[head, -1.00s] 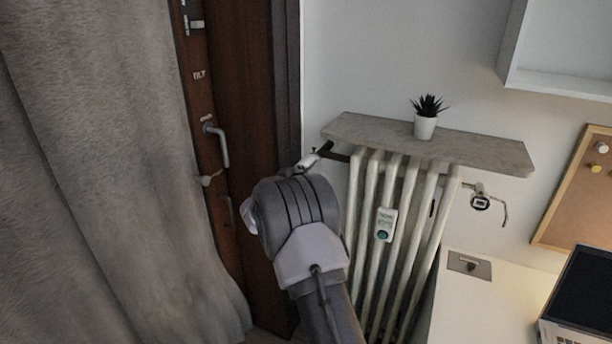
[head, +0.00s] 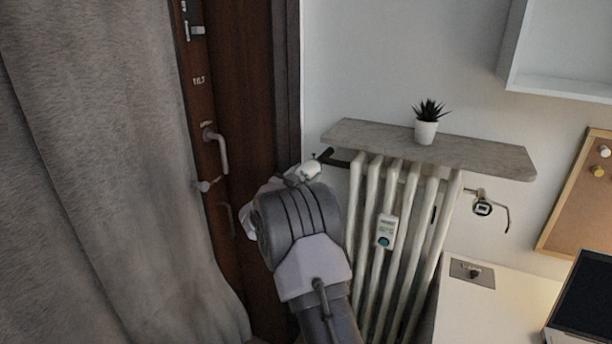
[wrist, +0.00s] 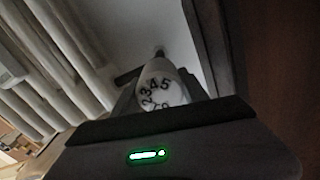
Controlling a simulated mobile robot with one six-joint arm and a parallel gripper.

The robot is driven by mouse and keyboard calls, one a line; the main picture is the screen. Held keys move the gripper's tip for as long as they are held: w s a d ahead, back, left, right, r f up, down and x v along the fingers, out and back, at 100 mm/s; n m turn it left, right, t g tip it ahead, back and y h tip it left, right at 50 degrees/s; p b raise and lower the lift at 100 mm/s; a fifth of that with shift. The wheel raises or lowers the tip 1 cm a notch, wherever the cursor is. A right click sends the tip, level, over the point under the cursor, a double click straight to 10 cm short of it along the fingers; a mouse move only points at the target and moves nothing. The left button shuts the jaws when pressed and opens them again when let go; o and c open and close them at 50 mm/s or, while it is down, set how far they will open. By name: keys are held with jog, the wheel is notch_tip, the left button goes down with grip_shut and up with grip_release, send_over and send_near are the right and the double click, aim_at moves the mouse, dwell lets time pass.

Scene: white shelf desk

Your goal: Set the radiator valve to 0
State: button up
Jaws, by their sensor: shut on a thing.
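The radiator valve is a white rounded knob (wrist: 160,85) with dark numbers on its end face; 2, 3, 4 and 5 are legible, with the lower marks partly hidden. No pointer is clear, so I cannot tell its setting. My gripper (wrist: 158,97) is shut on the knob, its dark fingers on either side of it. In the head view the white knob (head: 309,170) shows beside the dark pipe at the radiator's upper left. My grey wrist hides most of my gripper there.
The ribbed white radiator (head: 398,215) stands right of my wrist, under a stone shelf (head: 470,152) with a potted plant (head: 426,130). A door with a handle (head: 218,148) and a grey curtain (head: 95,180) are at the left. A desk (head: 470,315) is at the lower right.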

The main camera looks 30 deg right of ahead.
dwell(0.4)
jog(key=o, duration=1.4)
jog(key=shift+c, duration=0.2)
jog(key=shift+s+a, duration=0.1)
jog(key=shift+a, duration=0.05)
jog(key=p+v, duration=0.4)
jog(key=v, duration=1.3)
jog(key=shift+s, duration=0.1)
